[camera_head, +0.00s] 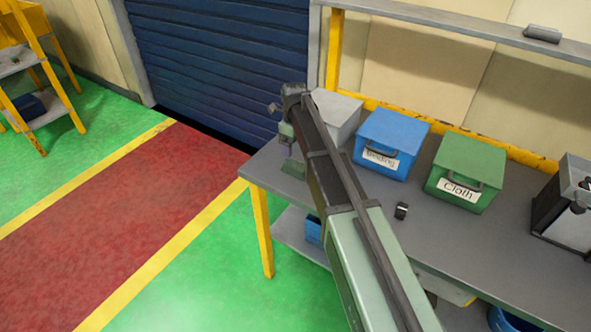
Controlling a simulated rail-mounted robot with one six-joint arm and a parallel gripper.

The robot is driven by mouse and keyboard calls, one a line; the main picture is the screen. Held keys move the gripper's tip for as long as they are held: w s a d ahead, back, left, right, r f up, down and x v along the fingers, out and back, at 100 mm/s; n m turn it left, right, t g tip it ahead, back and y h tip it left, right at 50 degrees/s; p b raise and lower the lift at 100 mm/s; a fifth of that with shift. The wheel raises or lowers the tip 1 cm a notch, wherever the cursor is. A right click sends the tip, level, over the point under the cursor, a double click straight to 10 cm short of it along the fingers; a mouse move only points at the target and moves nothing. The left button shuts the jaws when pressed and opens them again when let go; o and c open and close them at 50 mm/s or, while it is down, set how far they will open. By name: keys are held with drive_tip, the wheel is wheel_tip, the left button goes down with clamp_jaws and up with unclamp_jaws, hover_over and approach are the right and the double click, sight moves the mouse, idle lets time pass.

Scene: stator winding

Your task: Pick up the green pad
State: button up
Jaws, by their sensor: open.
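No green pad can be made out for certain in the head view.
On the grey workbench (480,250) stand a grey box (338,115), a blue box (392,142), a green box labelled "Cloth" (467,170) and a dark-and-silver device (568,210). A small black-and-white item (401,210) lies in front.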

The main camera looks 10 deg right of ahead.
sight(295, 165)
wheel_tip(295, 165, down, 11)
drive_tip(key=b, duration=0.9)
drive_tip(key=shift+d+r+b, duration=0.15)
drive_tip(key=shift+b, duration=0.2)
drive_tip(key=shift+r, duration=0.25)
drive_tip(key=c, duration=1.1)
drive_tip(key=shift+p, duration=0.3)
drive_tip(key=shift+r, duration=0.15)
wheel_tip(295, 165, up, 20)
drive_tip(key=p, duration=2)
